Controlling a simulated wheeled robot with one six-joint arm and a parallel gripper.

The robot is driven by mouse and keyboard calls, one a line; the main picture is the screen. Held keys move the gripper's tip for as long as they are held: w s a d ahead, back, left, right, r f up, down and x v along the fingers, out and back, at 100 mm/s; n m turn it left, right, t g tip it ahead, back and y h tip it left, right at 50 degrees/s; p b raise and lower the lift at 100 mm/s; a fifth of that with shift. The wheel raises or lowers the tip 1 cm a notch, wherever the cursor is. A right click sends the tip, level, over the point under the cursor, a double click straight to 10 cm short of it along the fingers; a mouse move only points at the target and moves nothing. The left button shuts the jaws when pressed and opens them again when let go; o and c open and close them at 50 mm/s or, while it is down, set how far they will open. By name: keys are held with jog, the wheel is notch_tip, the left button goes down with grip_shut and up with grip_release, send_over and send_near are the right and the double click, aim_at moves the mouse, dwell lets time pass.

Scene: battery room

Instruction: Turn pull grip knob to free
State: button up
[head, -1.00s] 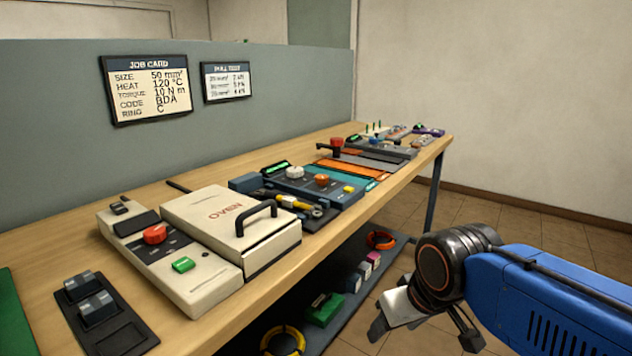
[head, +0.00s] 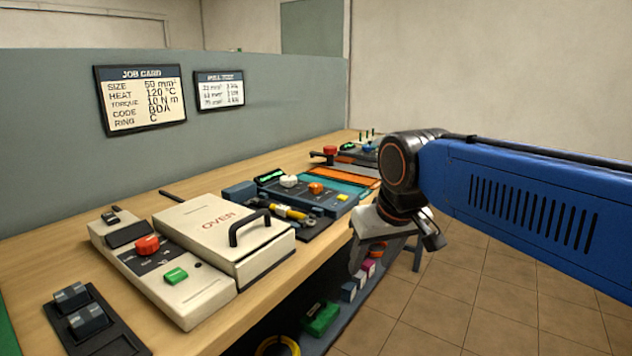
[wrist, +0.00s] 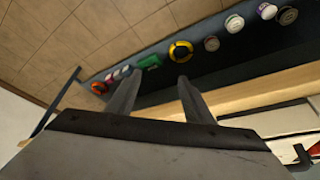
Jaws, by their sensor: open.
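My gripper (head: 394,248) is open and empty in front of the bench's front edge, right of the devices. In the wrist view its two fingers (wrist: 159,82) stand apart with nothing between them. No label reading pull grip is legible. A red knob (head: 330,150) stands on a device towards the far end of the bench. A dark blue device (head: 330,200) nearer to me carries a white knob (head: 289,181) and an orange knob (head: 316,188). My arm hides part of the far bench.
The oven (head: 205,215) with a black handle stands nearer on the bench (head: 40,262); a control box with a red knob (head: 147,245) and green button is beside it. A lower shelf (wrist: 225,50) holds coloured rings and boxes. The floor at right is clear.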

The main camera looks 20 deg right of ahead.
jog(key=w+r, duration=1.2)
jog(key=m, duration=0.1)
send_near(315, 184)
jog(key=x, duration=0.8)
jog(key=shift+s, duration=0.15)
jog(key=c, duration=1)
